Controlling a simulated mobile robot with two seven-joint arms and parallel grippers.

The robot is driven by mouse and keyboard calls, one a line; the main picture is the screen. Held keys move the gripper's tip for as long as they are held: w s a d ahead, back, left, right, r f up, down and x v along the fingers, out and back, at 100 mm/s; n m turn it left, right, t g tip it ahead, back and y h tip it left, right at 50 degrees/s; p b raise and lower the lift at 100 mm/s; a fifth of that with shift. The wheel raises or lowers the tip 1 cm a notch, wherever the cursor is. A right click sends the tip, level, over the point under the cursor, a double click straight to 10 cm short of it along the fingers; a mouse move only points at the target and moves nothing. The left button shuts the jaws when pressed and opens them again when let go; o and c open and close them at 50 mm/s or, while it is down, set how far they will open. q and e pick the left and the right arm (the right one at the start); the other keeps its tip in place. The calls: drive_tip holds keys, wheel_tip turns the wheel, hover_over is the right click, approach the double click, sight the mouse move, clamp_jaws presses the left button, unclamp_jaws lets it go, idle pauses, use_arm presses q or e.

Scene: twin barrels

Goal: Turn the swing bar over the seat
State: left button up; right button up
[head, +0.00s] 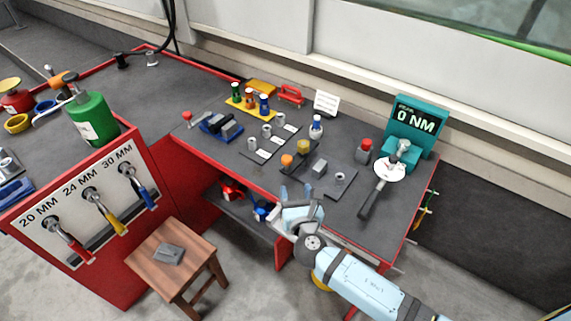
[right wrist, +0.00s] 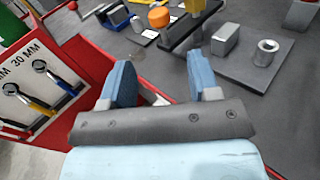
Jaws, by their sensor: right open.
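A dark fixture plate (head: 325,181) lies near the table's front edge. A dark bar (right wrist: 190,28) above it seems to be the swing bar; an orange knob (head: 287,160) shows at its left end, and it also shows in the right wrist view (right wrist: 158,17). A grey block (head: 319,168) and a short grey cylinder with a hole (head: 340,178) stand on the plate to the right. I cannot tell for sure which is the seat. My right gripper (head: 296,191) is open and empty, just in front of the fixture, fingers pointing toward the bar. My left gripper is not in view.
A yellow hex piece (head: 303,146) stands behind the bar. A red-capped item (head: 363,151), a torque wrench (head: 375,190) and a teal display (head: 417,124) are to the right. Grey sockets (head: 266,131) stand left of the fixture. A green bottle (head: 92,117) and a stool (head: 140,256) are farther left.

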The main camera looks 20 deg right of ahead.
drive_tip(key=shift+n, duration=0.4)
drive_tip(key=w, duration=0.4)
drive_tip(key=w+d, duration=0.1)
drive_tip(key=w, duration=0.9)
drive_tip(key=shift+w+d+r, duration=0.1)
drive_tip(key=shift+d+r, duration=0.1)
drive_tip(key=shift+d, duration=0.15)
clamp_jaws()
